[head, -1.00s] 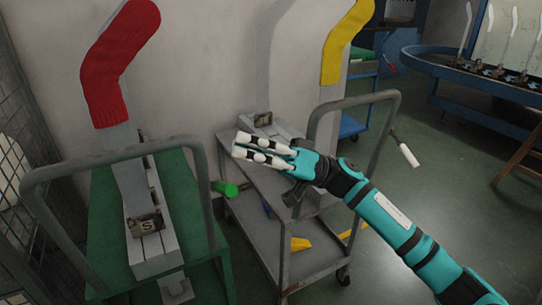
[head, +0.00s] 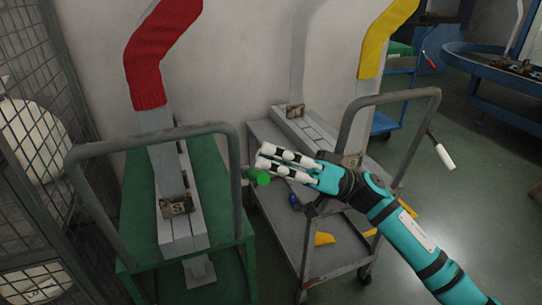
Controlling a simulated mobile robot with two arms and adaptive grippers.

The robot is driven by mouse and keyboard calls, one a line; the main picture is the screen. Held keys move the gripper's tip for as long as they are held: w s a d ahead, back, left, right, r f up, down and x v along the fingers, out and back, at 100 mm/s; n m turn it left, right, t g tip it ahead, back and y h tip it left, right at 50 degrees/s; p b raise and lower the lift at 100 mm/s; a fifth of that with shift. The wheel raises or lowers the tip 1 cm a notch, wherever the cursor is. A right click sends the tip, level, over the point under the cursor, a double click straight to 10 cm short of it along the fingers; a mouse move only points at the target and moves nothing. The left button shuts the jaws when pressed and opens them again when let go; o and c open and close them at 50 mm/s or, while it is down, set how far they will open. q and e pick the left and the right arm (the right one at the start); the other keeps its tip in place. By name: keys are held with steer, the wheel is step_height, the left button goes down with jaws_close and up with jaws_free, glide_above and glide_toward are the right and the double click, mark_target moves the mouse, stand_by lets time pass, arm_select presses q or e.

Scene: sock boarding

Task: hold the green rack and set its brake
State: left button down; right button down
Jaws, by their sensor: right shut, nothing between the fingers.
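The green rack (head: 135,205) stands at the left, a green-topped cart with a grey tube handle (head: 155,140). It carries a grey board with a red sock (head: 158,55) on its upper part. A bright green knob (head: 260,177) shows at the right side of the rack, beside the handle's right leg. My right gripper (head: 262,158) is shut and empty, its white fingers pointing left, just above the green knob in the picture. I cannot tell whether they touch. My left gripper is not in view.
A grey cart (head: 275,215) stands right of the rack, beneath my right arm, with a yellow sock (head: 388,38) on a board. A wire mesh fence (head: 65,130) borders the left. A blue conveyor (head: 490,60) is at the back right. Open floor (head: 480,200) lies at the right.

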steer(key=shift+s+f+n+g, duration=0.25)
steer(key=shift+f+n+g, duration=0.1)
steer(key=shift+n+g, duration=0.35)
step_height(320, 180, down, 8)
steer(key=s+n+g+h, duration=0.1)
steer(key=s+n+g, duration=0.1)
steer(key=n+g, duration=0.7)
steer(key=shift+d+n+h, duration=0.35)
steer(key=shift+n+h, duration=0.05)
steer(key=shift+n, duration=2.2)
steer(key=shift+w, duration=0.1)
steer(key=w+d+f, duration=0.1)
steer(key=w+d, duration=0.2)
steer(key=d, duration=0.6)
